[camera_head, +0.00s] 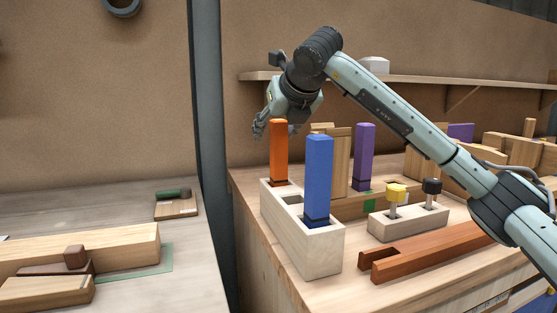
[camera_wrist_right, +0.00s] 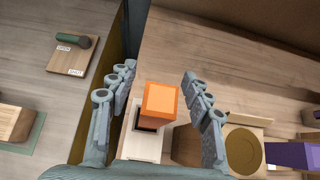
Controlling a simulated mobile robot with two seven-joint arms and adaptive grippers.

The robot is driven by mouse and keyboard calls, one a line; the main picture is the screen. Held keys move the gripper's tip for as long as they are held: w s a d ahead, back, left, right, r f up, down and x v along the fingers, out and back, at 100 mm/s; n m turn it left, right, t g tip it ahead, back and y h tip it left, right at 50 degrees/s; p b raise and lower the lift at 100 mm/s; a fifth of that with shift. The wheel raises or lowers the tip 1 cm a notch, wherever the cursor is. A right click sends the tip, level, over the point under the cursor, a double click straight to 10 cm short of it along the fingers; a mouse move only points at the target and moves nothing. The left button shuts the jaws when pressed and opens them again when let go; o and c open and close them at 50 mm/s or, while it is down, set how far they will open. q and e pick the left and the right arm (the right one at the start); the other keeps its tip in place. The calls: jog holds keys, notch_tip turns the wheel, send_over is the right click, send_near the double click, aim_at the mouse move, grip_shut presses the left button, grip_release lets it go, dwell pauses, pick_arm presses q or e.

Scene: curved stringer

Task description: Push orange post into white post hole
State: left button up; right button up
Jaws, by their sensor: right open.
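The orange post (camera_head: 279,152) stands upright at the far end of the white block (camera_head: 316,255), with its lower end at a hole there. A blue post (camera_head: 318,180) stands in the near end of the same block, and an empty-looking hole shows between them. My right gripper (camera_head: 262,128) is above and beside the orange post's top. In the right wrist view, the gripper (camera_wrist_right: 160,82) is open, with its fingers on either side of the orange post (camera_wrist_right: 160,103) and gaps to both. The post's hole (camera_wrist_right: 147,124) shows dark beside it. My left gripper is not in view.
A purple post (camera_head: 364,155) stands behind the blue post. A pale block (camera_head: 408,222) with yellow and black knobs and a reddish slotted beam (camera_head: 430,251) lie to the right. A shelf (camera_head: 440,84) runs along the back wall. A gap separates the left table (camera_head: 110,210).

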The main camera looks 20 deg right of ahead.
jog(key=shift+w+f, duration=0.3)
jog(key=shift+w, duration=0.1)
grip_shut()
dwell(0.4)
